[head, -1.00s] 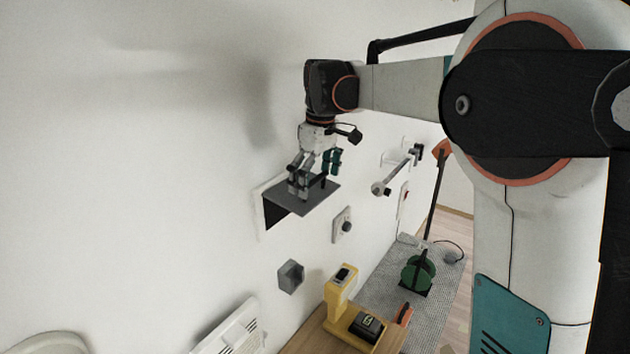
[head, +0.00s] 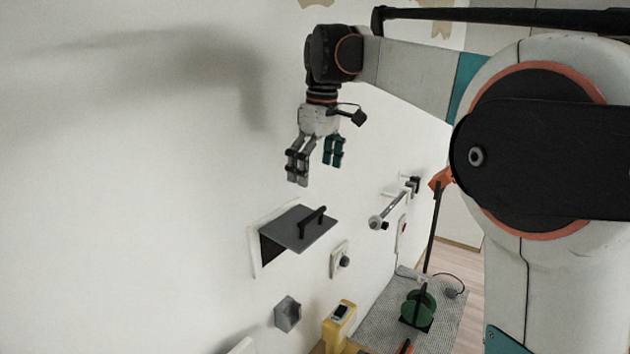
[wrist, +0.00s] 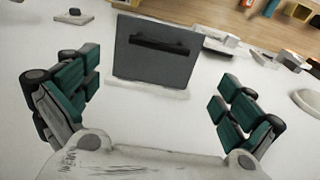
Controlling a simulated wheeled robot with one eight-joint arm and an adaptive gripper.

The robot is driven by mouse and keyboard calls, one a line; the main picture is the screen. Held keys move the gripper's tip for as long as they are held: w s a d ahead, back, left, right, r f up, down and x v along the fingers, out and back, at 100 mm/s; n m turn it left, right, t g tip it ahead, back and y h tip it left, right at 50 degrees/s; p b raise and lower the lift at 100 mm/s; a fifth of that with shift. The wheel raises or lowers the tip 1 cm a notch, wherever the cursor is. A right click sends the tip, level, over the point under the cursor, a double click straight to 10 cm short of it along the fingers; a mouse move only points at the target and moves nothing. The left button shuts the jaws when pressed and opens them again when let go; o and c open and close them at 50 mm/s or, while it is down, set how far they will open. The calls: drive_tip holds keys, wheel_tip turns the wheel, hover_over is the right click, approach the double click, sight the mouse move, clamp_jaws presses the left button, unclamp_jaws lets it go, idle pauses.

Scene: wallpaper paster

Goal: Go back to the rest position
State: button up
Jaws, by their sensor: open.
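My gripper (head: 316,163) is open and empty, with its fingers pointing down, above a grey flap (head: 290,235) with a dark bar handle (head: 312,222). The flap stands out from a white frame on the wall, with a dark opening under it. In the wrist view the flap (wrist: 153,67) and its handle (wrist: 159,46) lie beyond my spread fingers (wrist: 160,108). Nothing touches the fingers.
Below the flap are a round knob on a plate (head: 341,260) and a grey wall block (head: 287,314). A rod fixture (head: 385,212) sticks out from the wall at right. A yellow device (head: 338,322) and a green reel (head: 417,308) stand lower. The wall at left is clear.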

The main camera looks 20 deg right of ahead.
drive_tip(key=shift+f, duration=0.1)
idle(0.3)
drive_tip(key=s+a+f+m+t+b, duration=0.1)
drive_tip(key=s+f+m+t+b, duration=0.1)
drive_tip(key=s+f+b, duration=0.7)
drive_tip(key=s+a+f+m+t+b, duration=0.1)
drive_tip(key=s+f+b, duration=0.9)
drive_tip(key=f, duration=1.5)
drive_tip(key=s+a+f+m+t+b, duration=0.2)
drive_tip(key=s+f+b, duration=0.7)
drive_tip(key=f+b, duration=0.5)
wheel_tip(320, 180, down, 4)
drive_tip(key=shift+s+r+m+t+h, duration=0.1)
drive_tip(key=shift+s+m+t+h, duration=0.15)
drive_tip(key=shift+m+t, duration=0.65)
